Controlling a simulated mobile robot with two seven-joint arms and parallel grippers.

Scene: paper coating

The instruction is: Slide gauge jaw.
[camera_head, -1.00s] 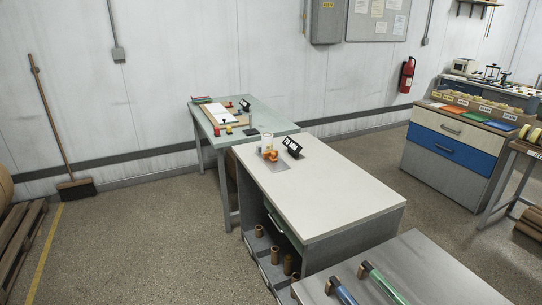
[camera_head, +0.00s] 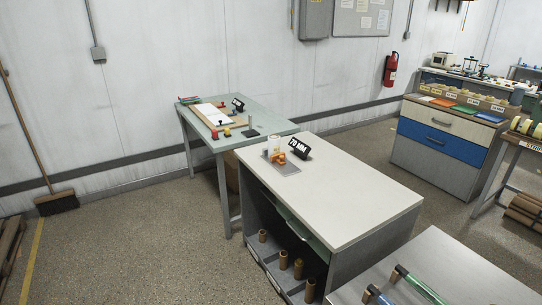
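A small orange device (camera_head: 279,157), which may be the gauge, stands on a grey plate (camera_head: 287,169) at the far left of the white-topped bench (camera_head: 345,190). A clear or pale upright piece (camera_head: 273,144) rises at its back left. A black sign (camera_head: 300,147) reading "70 MM" stands just right of it. The device is too small to make out its jaw or the jaw's opening. Neither of my grippers is in view.
A green-topped table (camera_head: 265,128) with a white sheet (camera_head: 215,115) stands behind the bench. A grey table (camera_head: 450,265) with green and blue tubular tools (camera_head: 420,285) is at front right. Brown rolls (camera_head: 283,260) stand under the bench.

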